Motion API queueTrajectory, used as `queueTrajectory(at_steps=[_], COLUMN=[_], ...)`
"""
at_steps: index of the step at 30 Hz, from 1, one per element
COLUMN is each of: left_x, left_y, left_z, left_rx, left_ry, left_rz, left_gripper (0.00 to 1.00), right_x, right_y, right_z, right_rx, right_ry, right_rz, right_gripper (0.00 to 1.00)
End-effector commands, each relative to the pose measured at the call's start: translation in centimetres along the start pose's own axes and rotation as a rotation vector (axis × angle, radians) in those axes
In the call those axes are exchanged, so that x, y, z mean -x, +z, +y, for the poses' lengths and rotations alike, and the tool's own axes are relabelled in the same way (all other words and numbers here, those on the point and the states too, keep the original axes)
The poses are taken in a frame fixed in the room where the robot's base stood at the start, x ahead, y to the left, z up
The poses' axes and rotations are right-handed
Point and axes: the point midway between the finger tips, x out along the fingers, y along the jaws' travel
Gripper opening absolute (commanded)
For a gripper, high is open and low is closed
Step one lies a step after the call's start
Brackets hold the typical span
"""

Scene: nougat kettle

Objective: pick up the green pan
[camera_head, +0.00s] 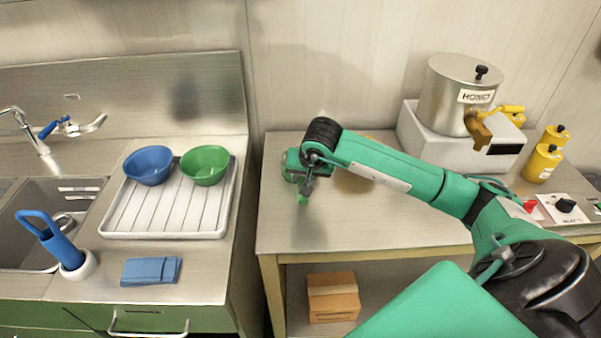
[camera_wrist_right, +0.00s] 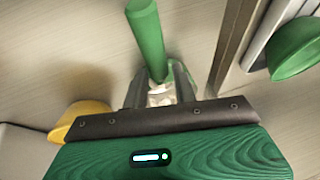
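The only green vessel is a round green bowl (camera_head: 205,165), which I take for the pan. It sits at the back right of the white ribbed drain tray (camera_head: 165,234), beside a blue bowl (camera_head: 148,166). It also shows at the right edge of the wrist view (camera_wrist_right: 296,48). My right gripper (camera_head: 304,190) is above the left part of the steel table, right of the bowl and apart from it. A green rod-like handle (camera_wrist_right: 148,40) rises from between its fingers, which seem shut on it; its other end is hidden. My left gripper is out of view.
A steel pot labelled HONEY (camera_head: 450,97) stands on a white block at the back right, beside yellow bottles (camera_head: 543,163). A blue-handled tool (camera_head: 62,245) and a folded blue cloth (camera_head: 150,271) are left. A gap separates the sink counter from the table (camera_head: 340,225).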

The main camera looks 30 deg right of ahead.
Motion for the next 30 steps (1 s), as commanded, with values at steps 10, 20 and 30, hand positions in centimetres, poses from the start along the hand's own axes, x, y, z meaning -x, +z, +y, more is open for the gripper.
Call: queueTrajectory(at_steps=[10,20,30], left_x=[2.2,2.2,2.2], left_y=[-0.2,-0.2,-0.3], left_z=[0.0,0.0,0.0], left_rx=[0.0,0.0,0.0], left_ry=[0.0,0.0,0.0], left_rz=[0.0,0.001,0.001], left_gripper=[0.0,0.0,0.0], right_x=[-4.3,-5.0,-4.9], right_y=[0.2,0.2,0.1], right_z=[0.1,0.2,0.1], right_rx=[-0.004,-0.001,-0.001], right_ry=[0.001,0.0,-0.001], right_rz=[-0.003,0.0,0.002], right_gripper=[0.28,0.26,0.0])
